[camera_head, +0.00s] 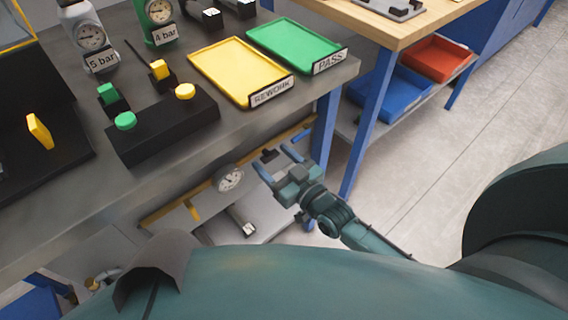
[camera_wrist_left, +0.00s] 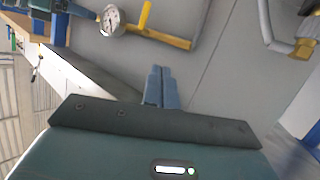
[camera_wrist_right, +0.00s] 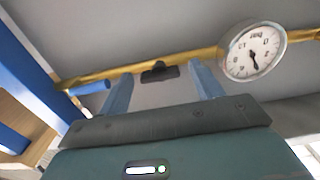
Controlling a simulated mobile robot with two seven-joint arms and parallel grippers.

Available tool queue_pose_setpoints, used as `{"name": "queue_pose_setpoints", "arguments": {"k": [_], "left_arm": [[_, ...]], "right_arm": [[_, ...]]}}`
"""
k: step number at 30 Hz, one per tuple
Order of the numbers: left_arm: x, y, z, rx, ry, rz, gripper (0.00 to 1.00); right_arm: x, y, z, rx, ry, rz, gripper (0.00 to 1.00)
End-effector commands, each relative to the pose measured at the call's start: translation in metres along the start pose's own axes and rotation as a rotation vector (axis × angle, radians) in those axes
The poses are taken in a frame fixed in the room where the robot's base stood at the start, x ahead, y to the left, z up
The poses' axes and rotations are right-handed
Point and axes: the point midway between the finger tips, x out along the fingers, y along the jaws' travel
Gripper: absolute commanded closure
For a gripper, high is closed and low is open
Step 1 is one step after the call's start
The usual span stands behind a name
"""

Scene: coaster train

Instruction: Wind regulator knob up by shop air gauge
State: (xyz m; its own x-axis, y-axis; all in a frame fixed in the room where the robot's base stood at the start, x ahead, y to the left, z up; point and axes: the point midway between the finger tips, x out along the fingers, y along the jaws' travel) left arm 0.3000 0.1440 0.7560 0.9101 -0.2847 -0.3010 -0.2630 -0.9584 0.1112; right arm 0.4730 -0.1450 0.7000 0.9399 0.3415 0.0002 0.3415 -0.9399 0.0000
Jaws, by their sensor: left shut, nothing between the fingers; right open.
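The shop air gauge (camera_head: 228,178) is a round white dial on a brass-yellow pipe under the bench's front edge. It also shows in the right wrist view (camera_wrist_right: 254,51) and the left wrist view (camera_wrist_left: 111,20). A black fitting (camera_wrist_right: 160,72), perhaps the regulator knob, sits on the pipe beside the gauge. My right gripper (camera_head: 276,163) is open, with its fingers either side of the black fitting in view; I cannot tell whether they touch it. My left gripper (camera_wrist_left: 161,88) is shut and empty, apart from the pipe and gauge.
A yellow lever (camera_wrist_left: 146,18) sticks out from the pipe near the gauge. A blue table leg (camera_head: 327,125) stands close to my right gripper. Above, the bench (camera_head: 215,125) holds a yellow tray (camera_head: 205,70), a green tray (camera_head: 262,30) and a button box (camera_head: 150,142).

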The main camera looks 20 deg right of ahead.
Motion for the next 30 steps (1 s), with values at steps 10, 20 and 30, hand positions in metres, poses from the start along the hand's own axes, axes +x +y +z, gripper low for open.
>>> {"name": "queue_pose_setpoints", "arguments": {"k": [10, 20, 30], "left_arm": [[0.002, 0.001, -0.003, -0.002, -0.016, 0.005, 1.0], [0.004, 0.002, 0.005, -0.007, -0.044, 0.008, 1.0], [0.005, 0.003, 0.004, -0.01, -0.042, 0.01, 1.0]], "right_arm": [[-0.063, 0.0, 0.001, -0.002, -0.007, -0.001, 0.35], [-0.121, 0.0, 0.0, 0.0, -0.003, 0.0, 0.35], [-0.13, 0.0, 0.0, 0.0, 0.0, 0.0, 0.35]]}}
